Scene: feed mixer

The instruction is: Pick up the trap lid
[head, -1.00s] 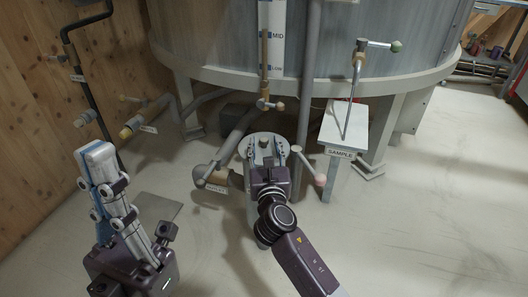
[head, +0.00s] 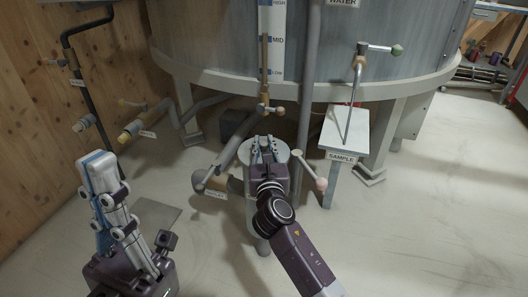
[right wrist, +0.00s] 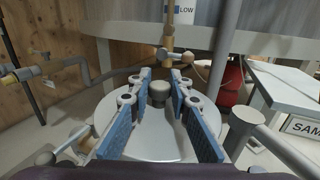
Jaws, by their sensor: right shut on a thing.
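The trap lid (head: 284,153) is a round pale grey disc with a small knob (right wrist: 159,92) at its centre. It shows on top of an upright grey cylinder below the tank. My right gripper (head: 265,147) reaches over the lid from the near side, its fingers on both sides of the knob. In the right wrist view the blue-padded fingers (right wrist: 159,98) flank the knob, shut on it. I cannot see any gap between lid and cylinder. My left gripper (head: 100,165) points up at the left, away from the lid; its finger gap is not clear.
The SAMPLE stand (head: 345,132) is at the right. A vertical pipe (head: 307,95) rises behind.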

